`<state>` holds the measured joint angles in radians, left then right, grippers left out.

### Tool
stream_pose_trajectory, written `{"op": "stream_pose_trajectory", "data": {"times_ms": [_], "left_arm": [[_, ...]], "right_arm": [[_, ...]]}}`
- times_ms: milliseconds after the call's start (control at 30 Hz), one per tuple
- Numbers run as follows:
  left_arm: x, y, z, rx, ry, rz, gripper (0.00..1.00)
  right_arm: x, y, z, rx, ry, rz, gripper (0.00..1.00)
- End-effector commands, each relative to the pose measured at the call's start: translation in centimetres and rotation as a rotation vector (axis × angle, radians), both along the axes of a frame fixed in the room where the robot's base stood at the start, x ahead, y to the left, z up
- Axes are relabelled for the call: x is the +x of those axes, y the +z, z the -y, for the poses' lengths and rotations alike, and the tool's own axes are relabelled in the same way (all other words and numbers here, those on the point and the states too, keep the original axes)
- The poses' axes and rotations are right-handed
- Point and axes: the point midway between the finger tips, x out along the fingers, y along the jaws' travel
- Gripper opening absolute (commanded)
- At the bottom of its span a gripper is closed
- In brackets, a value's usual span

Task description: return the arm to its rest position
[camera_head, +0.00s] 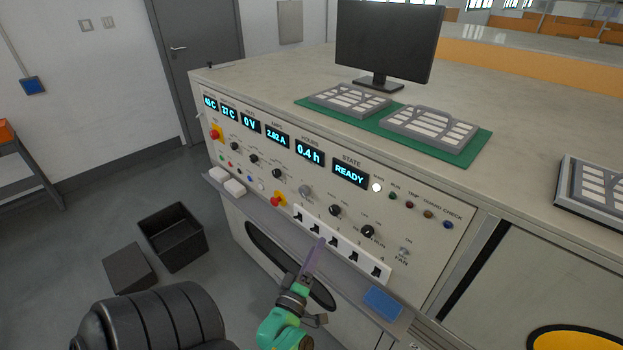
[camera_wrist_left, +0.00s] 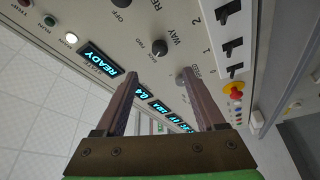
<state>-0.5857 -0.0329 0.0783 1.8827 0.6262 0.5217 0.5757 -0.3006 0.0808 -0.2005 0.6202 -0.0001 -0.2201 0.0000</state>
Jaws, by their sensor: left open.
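My left gripper (camera_head: 317,250) is in front of the console's switch strip (camera_head: 340,247), with its fingers pointing up towards the panel. In the left wrist view the same gripper (camera_wrist_left: 160,80) has its two fingers well apart, with nothing between them. It faces the control panel (camera_wrist_left: 175,40), where a knob (camera_wrist_left: 159,47) shows past the fingers. In the head view the fingertips overlap the lower part of the switch strip; whether they touch it I cannot tell. The state display (camera_head: 350,173) reads READY and the hours display (camera_head: 309,151) reads 0.4 h. My right gripper is not in view.
A narrow ledge (camera_head: 262,215) runs below the panel, with a blue pad (camera_head: 382,303) on it. The benchtop (camera_head: 270,85) holds a monitor (camera_head: 385,40) and bulb trays on a green mat (camera_head: 440,150). Black bins (camera_head: 172,236) stand on the floor at left.

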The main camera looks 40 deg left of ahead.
Motion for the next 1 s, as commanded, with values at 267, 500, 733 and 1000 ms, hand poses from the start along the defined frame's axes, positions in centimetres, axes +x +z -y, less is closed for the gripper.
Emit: {"op": "stream_pose_trajectory", "data": {"times_ms": [267,500,733,1000], "left_arm": [[-2.4,-0.4,1.0,0.0,0.0,0.001,0.71],[-2.3,-0.4,1.0,0.0,0.0,0.0,0.71],[-2.3,-0.5,1.0,0.001,-0.002,-0.004,0.71],[-2.5,-14.5,6.5,0.208,-0.229,-0.443,0.71]], "right_arm": [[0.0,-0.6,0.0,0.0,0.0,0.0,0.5],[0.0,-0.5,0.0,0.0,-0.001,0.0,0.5],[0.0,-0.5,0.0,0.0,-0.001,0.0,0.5],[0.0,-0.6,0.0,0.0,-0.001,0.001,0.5]]}}
